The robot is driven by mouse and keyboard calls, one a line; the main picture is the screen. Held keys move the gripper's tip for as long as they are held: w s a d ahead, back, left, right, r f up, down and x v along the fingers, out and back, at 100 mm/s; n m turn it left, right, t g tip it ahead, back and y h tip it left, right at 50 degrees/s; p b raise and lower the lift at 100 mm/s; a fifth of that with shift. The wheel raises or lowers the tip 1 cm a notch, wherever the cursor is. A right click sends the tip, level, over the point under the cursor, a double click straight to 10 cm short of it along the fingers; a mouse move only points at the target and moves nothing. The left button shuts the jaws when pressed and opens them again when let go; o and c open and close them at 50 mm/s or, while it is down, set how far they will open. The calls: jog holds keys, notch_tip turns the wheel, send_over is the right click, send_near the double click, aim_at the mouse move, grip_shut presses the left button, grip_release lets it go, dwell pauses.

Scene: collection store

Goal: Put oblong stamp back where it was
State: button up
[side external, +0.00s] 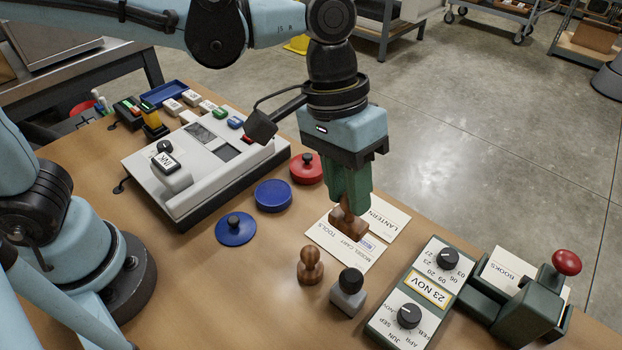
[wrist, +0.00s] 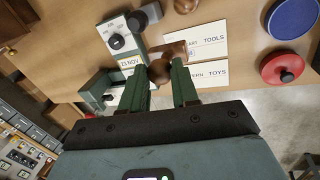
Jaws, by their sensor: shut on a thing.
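The brown wooden oblong stamp (side external: 347,224) is in my gripper (side external: 348,200), whose green fingers are shut on its knob. It is upright over the TOOLS card (side external: 330,242), by the edge of the LANTERN card (side external: 388,213). I cannot tell whether its base touches the card. A small blue mark shows on the TOOLS card beside it. In the wrist view the stamp's round knob (wrist: 161,71) sits between the fingertips (wrist: 167,78). A round wooden stamp (side external: 310,266) and a grey stamp with a black knob (side external: 348,291) stand nearer the front.
The date board (side external: 418,298) and a green press with a red knob (side external: 535,305) stand at the right. A blue ink pad (side external: 273,196), a blue lid (side external: 235,229) and a red lidded pad (side external: 306,168) lie to the left. Bare table lies left of the round stamp.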

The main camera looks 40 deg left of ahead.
jog(key=s+a+r, duration=0.1)
jog(key=s+a, duration=0.3)
jog(key=s, duration=1.1)
jog(key=shift+w+a+f, duration=1)
jog(key=shift+w+f, duration=0.7)
jog(key=shift+f, duration=0.1)
jog(key=shift+w+a+f, duration=0.95)
jog(key=shift+w+f, duration=0.75)
jog(key=shift+f, duration=0.1)
jog(key=shift+w+a+f, duration=1)
jog(key=shift+w+f, duration=0.7)
jog(key=shift+f, duration=0.1)
jog(key=shift+f, duration=0.15)
jog(key=o, duration=0.9)
jog(key=shift+c, duration=0.2)
